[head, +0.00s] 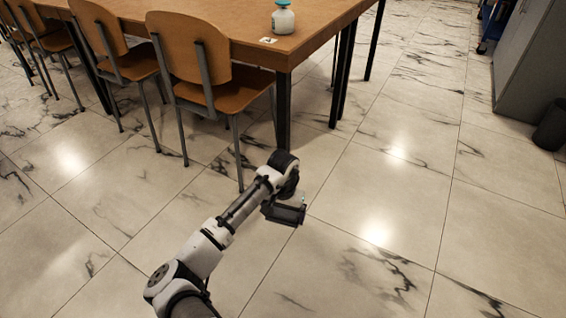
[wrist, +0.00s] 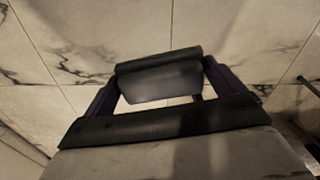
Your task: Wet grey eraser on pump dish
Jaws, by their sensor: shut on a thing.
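My gripper (head: 288,212) hangs in the air over the floor, in front of the table and to the right of the nearest chair. In the wrist view my gripper (wrist: 163,76) is shut on the grey eraser (wrist: 155,86), a dark grey block lying across between the two fingers.
The wooden table (head: 240,30) has dark legs and several wooden chairs (head: 215,75) along its front. A small marked card (head: 267,41) lies by the pump dish. A grey cabinet (head: 530,65) and dark bin (head: 552,125) stand at right. The marble floor between is clear.

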